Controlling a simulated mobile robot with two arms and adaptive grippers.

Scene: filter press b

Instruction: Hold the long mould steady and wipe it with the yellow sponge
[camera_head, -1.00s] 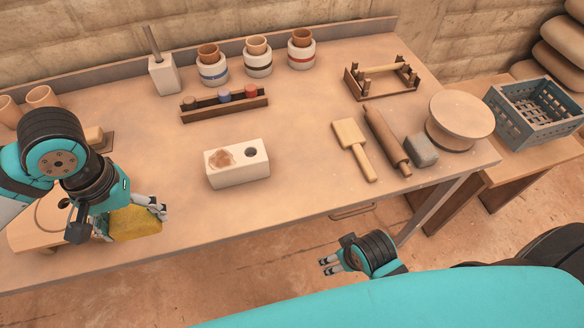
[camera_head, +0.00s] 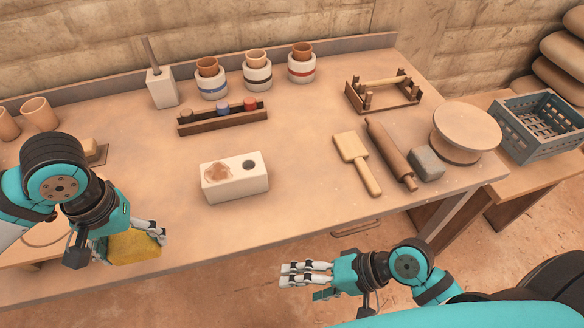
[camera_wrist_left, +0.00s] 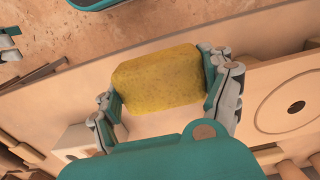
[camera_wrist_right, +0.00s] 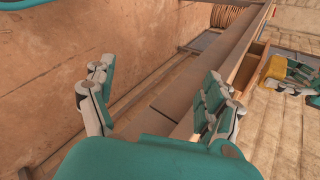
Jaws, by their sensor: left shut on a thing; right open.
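The long mould (camera_head: 236,184), a cream block with a brown stain and a dark round hole on top, lies on the bench at the middle of the head view. The yellow sponge (camera_head: 132,247) is in my left gripper (camera_head: 150,236), over the front left of the bench. The left wrist view shows the sponge (camera_wrist_left: 158,78) squeezed between both fingers. My right gripper (camera_head: 306,274) is open and empty in front of the bench's front edge, below and right of the mould. The right wrist view shows its fingers (camera_wrist_right: 155,105) apart with nothing between them.
Behind the mould stands a rack (camera_head: 223,117) of small coloured stoppers. To the right lie a wooden paddle (camera_head: 357,162), a rolling pin (camera_head: 391,155), a grey block (camera_head: 427,163) and a round turntable (camera_head: 466,130). The bench around the mould is clear.

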